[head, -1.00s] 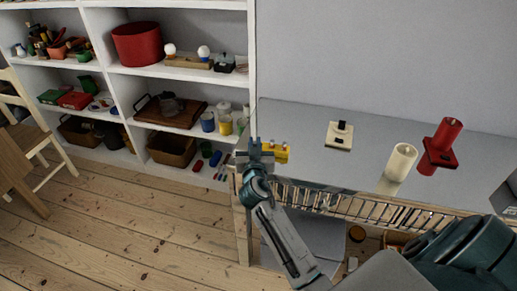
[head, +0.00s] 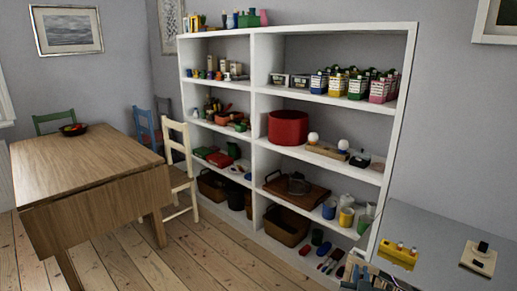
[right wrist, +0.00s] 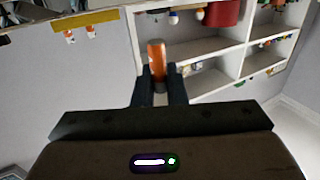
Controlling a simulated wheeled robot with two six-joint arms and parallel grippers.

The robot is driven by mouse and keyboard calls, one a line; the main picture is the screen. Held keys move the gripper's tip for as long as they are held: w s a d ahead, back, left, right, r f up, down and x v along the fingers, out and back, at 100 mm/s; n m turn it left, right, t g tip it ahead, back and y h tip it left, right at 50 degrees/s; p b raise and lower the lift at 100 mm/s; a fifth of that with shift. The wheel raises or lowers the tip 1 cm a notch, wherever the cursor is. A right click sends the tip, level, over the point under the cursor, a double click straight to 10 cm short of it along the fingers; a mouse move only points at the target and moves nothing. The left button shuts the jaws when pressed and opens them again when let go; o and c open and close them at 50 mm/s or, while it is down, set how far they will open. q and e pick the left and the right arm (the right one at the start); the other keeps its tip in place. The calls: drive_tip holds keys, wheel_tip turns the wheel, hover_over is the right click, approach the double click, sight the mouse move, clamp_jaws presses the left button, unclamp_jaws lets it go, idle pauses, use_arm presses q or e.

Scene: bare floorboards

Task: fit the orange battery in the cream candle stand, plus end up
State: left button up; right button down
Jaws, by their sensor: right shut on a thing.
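An orange battery (right wrist: 157,60) is held between the two dark fingers of my right gripper (right wrist: 160,86) in the right wrist view. It sticks out lengthwise beyond the fingertips. I cannot tell which end is plus. In the head view my right gripper (head: 376,277) is at the bottom edge, by the left edge of the grey worktop, and the battery cannot be made out there. The cream candle stand is out of view now. My left gripper is not in view.
A yellow block with small knobs (head: 398,255) stands on the grey worktop (head: 435,240), close right of my right gripper. A cream plate with a black part (head: 478,258) lies further right. A full white shelf unit (head: 254,130) stands behind; a wooden table (head: 85,165) is left.

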drive_tip(key=s+a+r+n+y, duration=0.1)
drive_tip(key=s+a+n+y, duration=0.1)
drive_tip(key=s, duration=0.6)
drive_tip(key=s+a+r+n+t+y, duration=0.1)
drive_tip(key=s+a+n+y, duration=0.1)
drive_tip(key=s+a+y, duration=0.2)
drive_tip(key=s+a, duration=0.3)
drive_tip(key=s, duration=0.2)
drive_tip(key=shift+a, duration=0.2)
drive_tip(key=w+d+f+m+h, duration=0.1)
drive_tip(key=w+d+f, duration=0.1)
drive_tip(key=w, duration=0.4)
drive_tip(key=w+d+f+m+h, duration=0.1)
drive_tip(key=w+d+h, duration=0.1)
drive_tip(key=w, duration=0.3)
drive_tip(key=w+d+r+m+g+h, duration=0.2)
drive_tip(key=w+d+r+m+h, duration=0.1)
drive_tip(key=w+d, duration=0.6)
drive_tip(key=r+h, duration=0.1)
drive_tip(key=h, duration=0.1)
drive_tip(key=shift+w+d+r+m+h, duration=0.25)
drive_tip(key=shift+d+m+h, duration=0.05)
drive_tip(key=shift+d+m, duration=0.1)
drive_tip(key=shift+r, duration=0.1)
